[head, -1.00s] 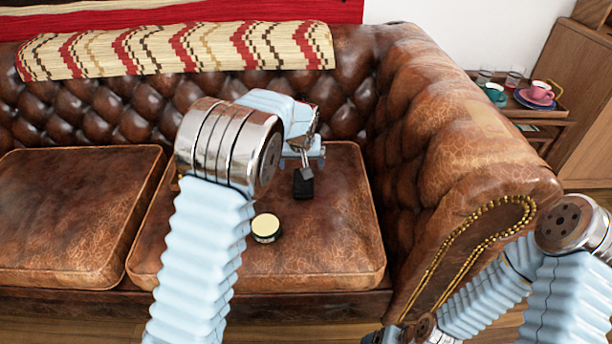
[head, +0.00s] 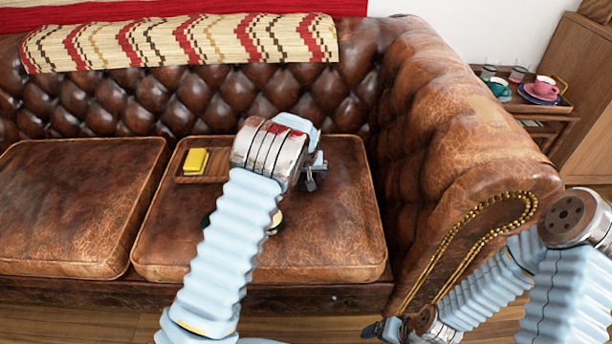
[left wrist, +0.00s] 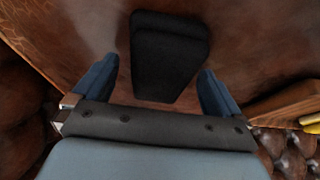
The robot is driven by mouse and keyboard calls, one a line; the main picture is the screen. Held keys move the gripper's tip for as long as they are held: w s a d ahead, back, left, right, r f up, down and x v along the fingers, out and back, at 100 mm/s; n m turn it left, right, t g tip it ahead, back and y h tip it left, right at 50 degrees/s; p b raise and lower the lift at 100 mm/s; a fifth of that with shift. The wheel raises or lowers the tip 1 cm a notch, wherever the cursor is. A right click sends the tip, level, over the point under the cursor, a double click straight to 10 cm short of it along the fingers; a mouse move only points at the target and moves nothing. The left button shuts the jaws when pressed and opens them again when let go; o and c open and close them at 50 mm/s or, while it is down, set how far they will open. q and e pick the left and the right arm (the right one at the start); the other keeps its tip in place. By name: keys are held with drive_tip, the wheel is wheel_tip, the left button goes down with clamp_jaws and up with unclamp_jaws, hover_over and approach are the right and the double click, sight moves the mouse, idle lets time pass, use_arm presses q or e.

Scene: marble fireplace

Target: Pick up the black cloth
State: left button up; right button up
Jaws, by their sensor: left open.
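The black cloth (left wrist: 168,58) is a small dark folded pad lying on the brown leather seat cushion (head: 330,240). In the left wrist view it lies partly between and beyond the fingers of my left gripper (left wrist: 158,68). The fingers are apart and nothing is held. In the head view my left gripper (head: 313,178) is over the right seat cushion and, with its arm, hides the cloth. The dark end of my right arm (head: 373,329) is low in front of the sofa; its jaws are not clear.
A wooden tray (head: 182,179) with a yellow block (head: 195,161) sits left of my left gripper. A round tin (head: 276,220) is partly behind my left arm. Gold beads (head: 455,239) hang on the sofa arm. A side table with cups stands at right. The left cushion (head: 75,210) is clear.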

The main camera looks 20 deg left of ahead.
use_arm(q)
drive_tip(key=shift+c, duration=0.5)
drive_tip(key=c, duration=1)
drive_tip(key=shift+o, duration=0.2)
wheel_tip(320, 180, up, 3)
drive_tip(key=shift+f, duration=0.2)
drive_tip(key=s+r, duration=0.1)
drive_tip(key=r, duration=0.1)
drive_tip(key=s+r, duration=0.3)
drive_tip(key=r, duration=0.1)
drive_tip(key=shift+s+d+r+b, duration=0.1)
drive_tip(key=shift+s+d+b, duration=0.05)
drive_tip(key=shift+s+b, duration=0.2)
drive_tip(key=s+r, duration=0.4)
drive_tip(key=s, duration=0.5)
drive_tip(key=shift+s+r, duration=0.15)
drive_tip(key=shift+s, duration=0.05)
